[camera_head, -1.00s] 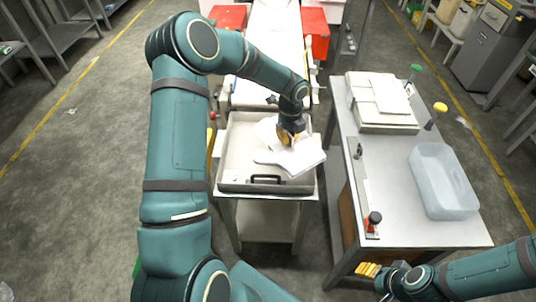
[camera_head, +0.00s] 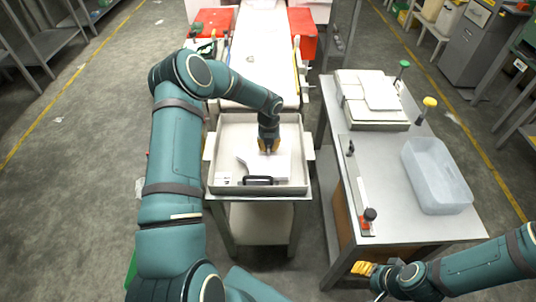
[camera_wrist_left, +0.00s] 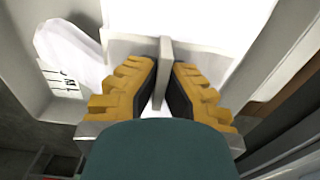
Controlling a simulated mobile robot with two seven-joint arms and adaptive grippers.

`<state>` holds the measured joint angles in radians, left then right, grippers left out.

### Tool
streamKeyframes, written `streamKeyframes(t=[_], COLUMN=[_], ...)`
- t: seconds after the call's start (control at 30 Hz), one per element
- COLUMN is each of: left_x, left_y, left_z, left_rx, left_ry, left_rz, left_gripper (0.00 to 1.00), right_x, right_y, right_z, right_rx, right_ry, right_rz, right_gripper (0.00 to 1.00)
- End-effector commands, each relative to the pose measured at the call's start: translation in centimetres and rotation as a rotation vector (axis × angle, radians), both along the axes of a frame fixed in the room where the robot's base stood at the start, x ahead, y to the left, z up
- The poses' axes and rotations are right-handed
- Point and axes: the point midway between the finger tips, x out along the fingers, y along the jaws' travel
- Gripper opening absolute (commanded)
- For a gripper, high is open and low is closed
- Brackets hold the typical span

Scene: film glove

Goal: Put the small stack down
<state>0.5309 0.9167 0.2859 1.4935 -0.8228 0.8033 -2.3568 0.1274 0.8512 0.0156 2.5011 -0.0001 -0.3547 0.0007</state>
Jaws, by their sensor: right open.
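The small stack (camera_head: 272,168) of white sheets is in the grey-white tray (camera_head: 213,168) on a small metal stand. My left gripper (camera_head: 268,147) is over the tray, at the far part of the stack. In the left wrist view its yellow fingers (camera_wrist_left: 165,75) close on a thin pale edge, which appears to be the stack. I cannot tell whether the stack's underside rests fully on the tray floor. My right gripper (camera_head: 364,268) is open and empty, low beside the near edge of the metal table.
The metal table (camera_head: 400,222) on the right holds a translucent bin (camera_head: 438,180), a pile of white sheets (camera_head: 375,92) and a bar with a dark knob (camera_head: 369,214). Red boxes (camera_head: 212,20) flank a white conveyor (camera_head: 262,50) behind the tray. The tray has a black handle (camera_head: 258,180).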

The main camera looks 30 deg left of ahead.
Motion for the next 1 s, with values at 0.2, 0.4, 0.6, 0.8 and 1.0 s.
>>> streamKeyframes(t=[0.2, 0.4, 0.6, 0.8, 1.0], left_x=[0.0, 0.0, 0.0, 0.0, 0.0], left_y=[0.0, 0.0, 0.0, 0.0, 0.0], left_z=[-2.6, -3.7, -3.8, -4.0, -4.0], left_rx=[0.0, 0.001, 0.001, 0.001, 0.001], left_ry=[0.0, -0.001, -0.001, -0.001, -0.001], left_rz=[0.001, 0.001, 0.001, 0.001, 0.001], left_gripper=[0.0, 0.0, 0.0, 0.34, 0.34], right_x=[0.1, 0.2, 0.2, 0.2, 0.2], right_y=[0.0, 0.0, 0.0, 0.0, 0.0], right_z=[-0.7, -0.9, -0.9, -1.0, -1.0], right_rx=[0.0, -0.001, -0.001, -0.001, -0.001], right_ry=[-0.003, -0.005, -0.005, -0.006, -0.006], right_rz=[-0.001, -0.001, -0.001, -0.001, -0.001], right_gripper=[0.47, 0.47, 0.47, 0.47, 0.47])
